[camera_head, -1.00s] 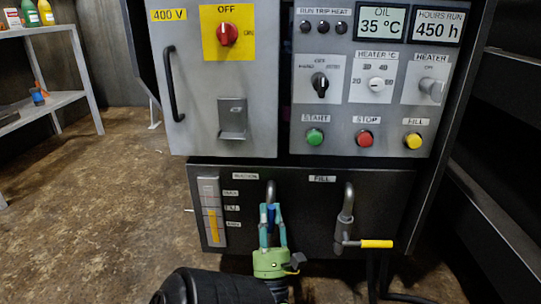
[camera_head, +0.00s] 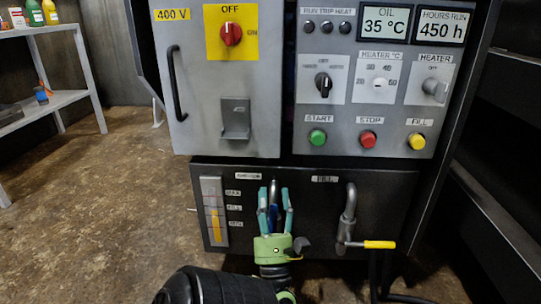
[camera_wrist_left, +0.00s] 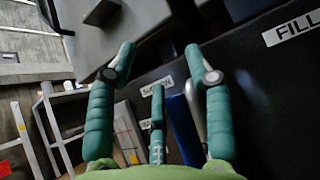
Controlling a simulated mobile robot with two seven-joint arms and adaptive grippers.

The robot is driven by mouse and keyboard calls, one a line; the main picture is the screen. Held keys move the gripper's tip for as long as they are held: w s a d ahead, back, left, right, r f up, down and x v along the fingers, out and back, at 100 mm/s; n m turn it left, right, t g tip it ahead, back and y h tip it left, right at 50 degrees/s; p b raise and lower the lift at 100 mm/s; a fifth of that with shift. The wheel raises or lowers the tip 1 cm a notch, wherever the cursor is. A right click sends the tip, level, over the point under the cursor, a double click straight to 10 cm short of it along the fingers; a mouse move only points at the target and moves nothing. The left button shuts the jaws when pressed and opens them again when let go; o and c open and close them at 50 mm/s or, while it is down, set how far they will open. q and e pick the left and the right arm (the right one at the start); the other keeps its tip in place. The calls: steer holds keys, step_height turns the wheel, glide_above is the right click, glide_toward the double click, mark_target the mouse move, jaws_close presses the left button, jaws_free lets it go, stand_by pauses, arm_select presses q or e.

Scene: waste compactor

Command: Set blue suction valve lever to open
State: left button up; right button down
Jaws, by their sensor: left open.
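The blue suction valve lever (camera_head: 273,214) stands roughly upright below the suction pipe (camera_head: 273,187) on the dark lower panel, partly hidden by my fingers. My left gripper (camera_head: 275,192) is open in front of it, its teal fingers pointing up on either side of the lever. In the left wrist view the blue lever (camera_wrist_left: 185,130) shows between the spread fingers of the left gripper (camera_wrist_left: 160,62), closer to the right-hand finger. I cannot tell whether any finger touches it. My right gripper is not in view.
The fill pipe (camera_head: 349,205) with its yellow lever (camera_head: 379,244) lying sideways is to the right. A level gauge (camera_head: 213,212) is to the left. The control panel with START (camera_head: 317,138) and STOP (camera_head: 368,139) buttons is above. Open floor lies at left.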

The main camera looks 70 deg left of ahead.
arm_select(q)
step_height(320, 180, up, 6)
steer(key=shift+f, duration=0.15)
stand_by(0.3)
